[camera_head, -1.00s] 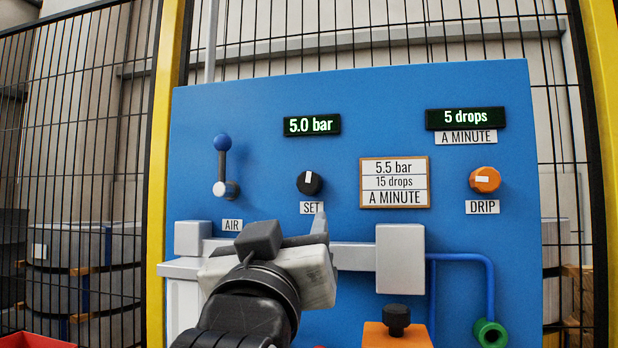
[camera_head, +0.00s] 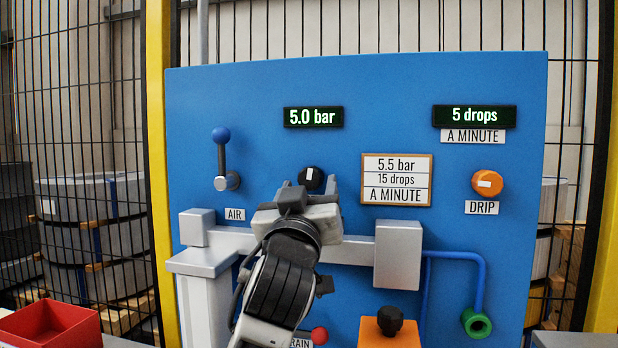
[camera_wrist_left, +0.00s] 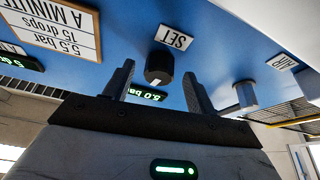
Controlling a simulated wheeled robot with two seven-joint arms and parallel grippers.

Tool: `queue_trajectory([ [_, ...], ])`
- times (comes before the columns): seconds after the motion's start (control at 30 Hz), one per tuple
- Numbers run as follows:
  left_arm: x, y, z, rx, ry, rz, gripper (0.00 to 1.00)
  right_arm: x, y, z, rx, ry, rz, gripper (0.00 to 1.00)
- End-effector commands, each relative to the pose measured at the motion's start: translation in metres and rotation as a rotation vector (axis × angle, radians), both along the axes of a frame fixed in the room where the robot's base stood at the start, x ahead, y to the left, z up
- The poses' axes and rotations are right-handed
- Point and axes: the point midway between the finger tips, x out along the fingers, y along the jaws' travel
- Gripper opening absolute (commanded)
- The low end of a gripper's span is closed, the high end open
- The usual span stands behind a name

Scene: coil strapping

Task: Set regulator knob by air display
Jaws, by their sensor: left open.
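The black regulator knob (camera_head: 311,178) with a white mark sits on the blue panel (camera_head: 400,80). The air display (camera_head: 313,117) above it reads 5.0 bar. A sign (camera_head: 396,180) gives 5.5 bar and 15 drops a minute. My left gripper (camera_head: 308,188) is open just in front of the knob, its fingers reaching up toward it and covering the SET label in the head view. In the left wrist view the knob (camera_wrist_left: 159,68) shows between and beyond the two fingertips (camera_wrist_left: 157,80), with a gap on both sides. My right gripper is not in view.
The air lever (camera_head: 222,160) with a blue ball stands left of the knob. The orange drip knob (camera_head: 487,184) is at the right, under a display (camera_head: 474,116) reading 5 drops. A grey block (camera_head: 398,255) and a black knob on an orange block (camera_head: 390,320) sit lower.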

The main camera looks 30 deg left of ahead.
Motion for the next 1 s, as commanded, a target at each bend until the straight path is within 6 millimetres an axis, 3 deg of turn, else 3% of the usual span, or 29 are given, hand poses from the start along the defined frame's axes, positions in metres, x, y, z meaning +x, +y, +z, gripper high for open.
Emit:
queue_trajectory([
  [0.43, 0.011, 0.004, 0.005, -0.001, 0.0, 0.001, 0.56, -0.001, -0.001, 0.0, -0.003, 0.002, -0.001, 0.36],
  [0.47, 0.011, 0.004, 0.005, -0.001, 0.0, 0.001, 0.51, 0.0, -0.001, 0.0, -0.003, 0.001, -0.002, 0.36],
  [0.6, 0.011, 0.004, 0.005, -0.001, 0.0, 0.001, 0.12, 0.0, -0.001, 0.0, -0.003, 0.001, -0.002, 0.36],
  [0.77, 0.011, 0.005, 0.006, 0.017, 0.006, 0.002, 0.12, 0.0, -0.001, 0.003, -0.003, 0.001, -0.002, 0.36],
  [1.0, 0.01, 0.007, 0.007, 0.208, 0.057, 0.002, 0.12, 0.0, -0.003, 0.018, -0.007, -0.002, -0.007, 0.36],
])
